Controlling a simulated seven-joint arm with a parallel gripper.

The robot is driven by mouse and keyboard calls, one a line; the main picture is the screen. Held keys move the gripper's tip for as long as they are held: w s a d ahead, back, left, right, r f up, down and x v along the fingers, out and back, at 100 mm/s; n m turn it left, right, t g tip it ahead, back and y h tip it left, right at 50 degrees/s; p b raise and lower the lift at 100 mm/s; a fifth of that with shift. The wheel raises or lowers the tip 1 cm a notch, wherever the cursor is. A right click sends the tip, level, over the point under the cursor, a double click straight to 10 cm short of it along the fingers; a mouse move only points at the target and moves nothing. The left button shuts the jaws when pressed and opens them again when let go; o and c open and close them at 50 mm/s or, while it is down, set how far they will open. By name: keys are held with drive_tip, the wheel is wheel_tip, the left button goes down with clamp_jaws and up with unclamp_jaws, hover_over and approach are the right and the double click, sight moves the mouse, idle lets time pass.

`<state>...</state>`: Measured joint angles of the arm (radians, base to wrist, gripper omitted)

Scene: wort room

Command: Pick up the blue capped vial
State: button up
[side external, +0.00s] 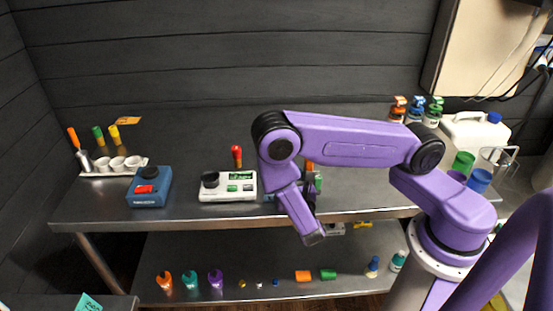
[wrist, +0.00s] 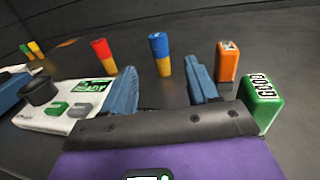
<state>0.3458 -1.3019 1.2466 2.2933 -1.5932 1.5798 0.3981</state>
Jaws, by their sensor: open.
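The blue capped vial (wrist: 159,45) stands upright on the dark metal bench in the wrist view, with a blue cap and an amber-yellow body. My gripper (wrist: 163,82) is open, its two blue fingers spread apart. The vial appears in the gap between them, beyond the fingertips, and no contact shows. In the side external view my arm reaches over the bench, and the vial is hidden behind it.
A red capped vial (wrist: 104,52) stands left of the blue one. An orange block (wrist: 228,62) and a green block (wrist: 262,105) stand to the right, close to the right finger. A white device (side external: 228,187) with a green screen sits at left.

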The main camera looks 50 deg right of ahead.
drive_tip(key=x, duration=1.1)
drive_tip(key=c, duration=1)
